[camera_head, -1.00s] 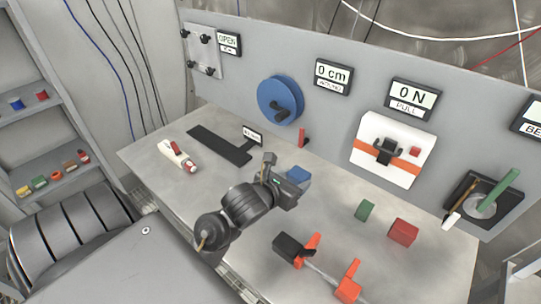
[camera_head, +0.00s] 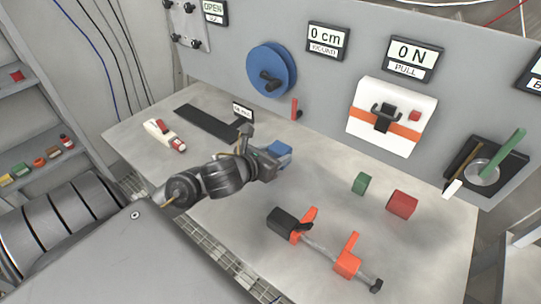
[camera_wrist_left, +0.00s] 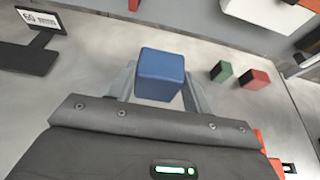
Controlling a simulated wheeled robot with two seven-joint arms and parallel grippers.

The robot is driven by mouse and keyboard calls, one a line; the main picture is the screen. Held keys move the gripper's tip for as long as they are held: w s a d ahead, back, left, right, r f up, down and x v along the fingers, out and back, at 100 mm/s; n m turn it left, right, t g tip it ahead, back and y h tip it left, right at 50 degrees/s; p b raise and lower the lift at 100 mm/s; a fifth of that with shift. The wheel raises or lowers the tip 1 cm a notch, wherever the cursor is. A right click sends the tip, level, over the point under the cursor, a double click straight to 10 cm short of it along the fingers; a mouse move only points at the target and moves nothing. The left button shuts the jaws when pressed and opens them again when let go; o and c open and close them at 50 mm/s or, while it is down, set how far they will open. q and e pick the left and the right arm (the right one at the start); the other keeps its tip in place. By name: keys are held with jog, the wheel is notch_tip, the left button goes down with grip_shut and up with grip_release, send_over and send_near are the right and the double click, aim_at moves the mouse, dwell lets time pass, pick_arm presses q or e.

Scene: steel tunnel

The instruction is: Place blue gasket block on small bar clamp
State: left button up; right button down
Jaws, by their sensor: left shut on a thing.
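The blue gasket block (camera_head: 280,150) is between the fingers of my left gripper (camera_head: 272,160), which is shut on it. In the left wrist view the block (camera_wrist_left: 160,75) sits between the two grey fingertips (camera_wrist_left: 158,92). The small bar clamp (camera_head: 319,249) lies on the table at the front, with a black handle, a metal bar and two orange jaws. My left gripper is behind and left of the clamp, apart from it. In the left wrist view only a bit of the clamp's orange (camera_wrist_left: 272,160) shows at the lower right. My right gripper is not in view.
A green block (camera_head: 360,184) and a red block (camera_head: 402,204) stand right of the gripper, behind the clamp. A white-and-red tube (camera_head: 164,135) and a black scale (camera_head: 207,123) lie at the left. The panel (camera_head: 225,45) with a blue wheel (camera_head: 271,69) bounds the back.

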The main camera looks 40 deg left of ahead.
aim_at(269, 153)
pick_arm(q)
jog(key=shift+w+a+f+b, duration=0.8)
jog(key=shift+w+a+b, duration=0.15)
jog(key=shift+b, duration=0.2)
jog(key=w+a+f, duration=0.1)
jog(key=f, duration=0.1)
jog(key=w+a+f+b, duration=0.1)
jog(key=w+a+f, duration=0.1)
jog(key=w+a+f+b, duration=0.1)
jog(key=w, duration=0.1)
jog(key=shift+a+f, duration=0.25)
jog(key=shift+f, duration=0.15)
jog(key=f+b, duration=0.3)
jog(key=f, duration=0.1)
jog(key=shift+w+a, duration=0.2)
jog(key=shift+a, duration=0.05)
jog(key=shift+f, duration=0.1)
jog(key=o, duration=1)
